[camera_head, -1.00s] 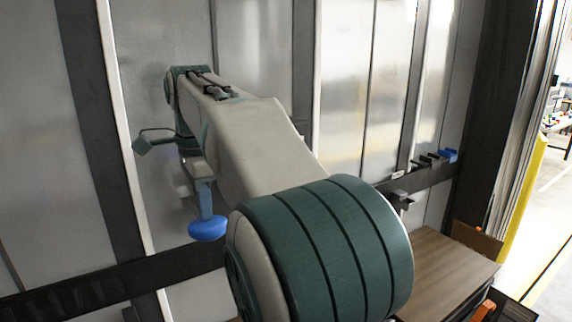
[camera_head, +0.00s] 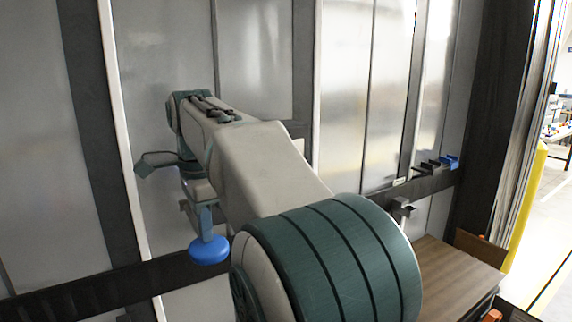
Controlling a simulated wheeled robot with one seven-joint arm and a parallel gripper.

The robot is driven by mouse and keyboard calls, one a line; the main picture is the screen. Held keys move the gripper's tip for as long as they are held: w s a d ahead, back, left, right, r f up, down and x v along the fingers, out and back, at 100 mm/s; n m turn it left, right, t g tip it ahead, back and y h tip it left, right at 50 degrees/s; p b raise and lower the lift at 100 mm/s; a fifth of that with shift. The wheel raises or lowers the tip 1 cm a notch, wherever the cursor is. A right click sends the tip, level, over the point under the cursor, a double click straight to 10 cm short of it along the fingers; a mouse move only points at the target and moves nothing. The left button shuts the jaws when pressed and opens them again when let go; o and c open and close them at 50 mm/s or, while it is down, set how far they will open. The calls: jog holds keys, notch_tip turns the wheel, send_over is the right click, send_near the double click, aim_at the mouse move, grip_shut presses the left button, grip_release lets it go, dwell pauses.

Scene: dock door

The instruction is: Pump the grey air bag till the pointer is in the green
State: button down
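My arm reaches forward across the middle of the view, toward the metal wall. My gripper (camera_head: 200,205) hangs at its far end, pointing down and seen from behind. A blue rounded disc on a blue stem (camera_head: 209,250) shows just under the gripper. The stem runs up to the fingers, but I cannot tell whether they grip it. The fingers are small and partly hidden, so their opening is unclear. The grey air bag, its gauge, the pointer and the green zone are not visible in this view.
Ribbed metal wall panels (camera_head: 365,100) stand behind the arm. A dark horizontal rail (camera_head: 85,290) crosses the wall low down and carries small black and blue brackets (camera_head: 449,162) at right. A wooden-topped box (camera_head: 455,268) stands lower right. A yellow post (camera_head: 527,195) marks the opening at far right.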

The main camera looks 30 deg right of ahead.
notch_tip(320, 180, up, 7)
jog(key=p, duration=0.6)
jog(key=shift+f, duration=0.15)
dwell(0.6)
jog(key=shift+f+b, duration=2.4)
jog(key=shift+f, duration=1.05)
jog(key=shift+r, duration=0.15)
notch_tip(320, 180, up, 7)
jog(key=p, duration=0.7)
